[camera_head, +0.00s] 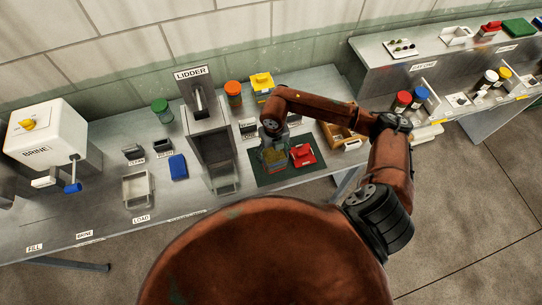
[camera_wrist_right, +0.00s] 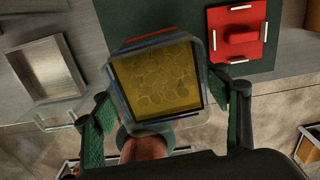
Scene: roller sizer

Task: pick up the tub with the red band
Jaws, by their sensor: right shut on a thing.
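A clear tub (camera_wrist_right: 158,82) with yellowish slices inside shows in the right wrist view, with a strip of its red band (camera_wrist_right: 150,37) along the far edge. My right gripper (camera_wrist_right: 165,112) has its green-padded fingers closed on either side of the tub. In the head view the right gripper (camera_head: 272,133) comes down over the tub (camera_head: 273,158), above the dark green mat (camera_head: 262,181). The gripper partly covers the tub there. I cannot tell whether the tub touches the mat. My left gripper is not in view.
A red lid-like block (camera_head: 303,155) lies on the mat right of the tub. The grey lidder (camera_head: 207,125) stands left of it. A wooden crate (camera_head: 337,138) is to the right.

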